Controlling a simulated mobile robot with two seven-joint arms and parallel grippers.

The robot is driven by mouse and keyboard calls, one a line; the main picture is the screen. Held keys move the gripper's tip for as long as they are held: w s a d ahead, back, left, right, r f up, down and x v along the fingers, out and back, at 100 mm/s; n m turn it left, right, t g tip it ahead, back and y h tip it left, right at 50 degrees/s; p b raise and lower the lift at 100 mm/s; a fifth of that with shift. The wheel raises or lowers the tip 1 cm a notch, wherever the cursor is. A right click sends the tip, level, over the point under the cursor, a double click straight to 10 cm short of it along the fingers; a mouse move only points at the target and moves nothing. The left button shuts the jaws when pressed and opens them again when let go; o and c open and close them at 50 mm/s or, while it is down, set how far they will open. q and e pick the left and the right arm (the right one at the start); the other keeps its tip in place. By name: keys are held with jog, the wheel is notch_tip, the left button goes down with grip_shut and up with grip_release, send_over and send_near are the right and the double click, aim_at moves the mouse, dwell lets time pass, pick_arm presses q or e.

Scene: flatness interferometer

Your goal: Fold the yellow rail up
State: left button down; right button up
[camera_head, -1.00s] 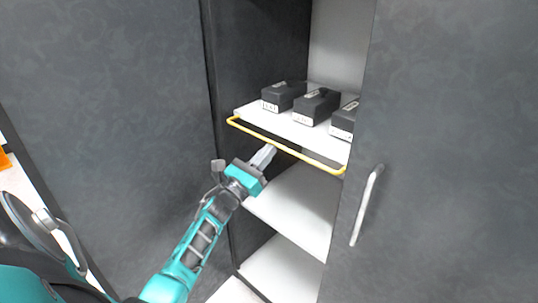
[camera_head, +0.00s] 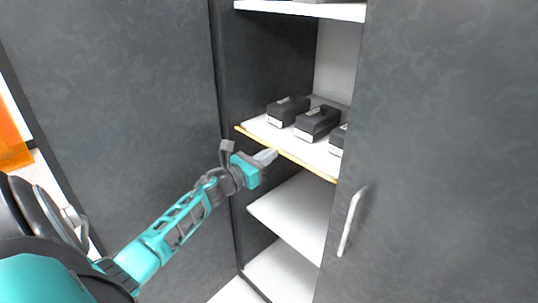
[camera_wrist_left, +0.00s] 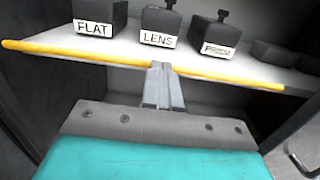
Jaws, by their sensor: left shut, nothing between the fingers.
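The yellow rail (camera_head: 300,162) runs along the front edge of a white shelf in the open cabinet. It appears nearly level with the shelf edge in the head view. In the left wrist view the rail (camera_wrist_left: 85,54) crosses the picture from left to right. My left gripper (camera_head: 271,155) is shut and empty, with its fingertips at the rail, near its middle. In the wrist view its fingertips (camera_wrist_left: 161,68) overlap the rail; I cannot tell for sure that they touch it. My right gripper is not in view.
Black boxes stand on the shelf behind the rail, labelled FLAT (camera_wrist_left: 93,28), LENS (camera_wrist_left: 158,38) and one with a blurred label (camera_wrist_left: 220,49). A lower white shelf (camera_head: 290,215) is empty. A dark door with a silver handle (camera_head: 351,221) stands at the right.

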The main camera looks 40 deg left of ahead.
pick_arm(q)
jog(key=w+r+b, duration=0.1)
jog(key=w+r, duration=0.3)
jog(key=r, duration=0.1)
jog(key=shift+w+d, duration=0.15)
jog(key=shift+w, duration=0.15)
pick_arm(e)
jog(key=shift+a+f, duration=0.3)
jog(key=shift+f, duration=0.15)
pick_arm(q)
jog(key=shift+b, duration=0.3)
dwell(1.1)
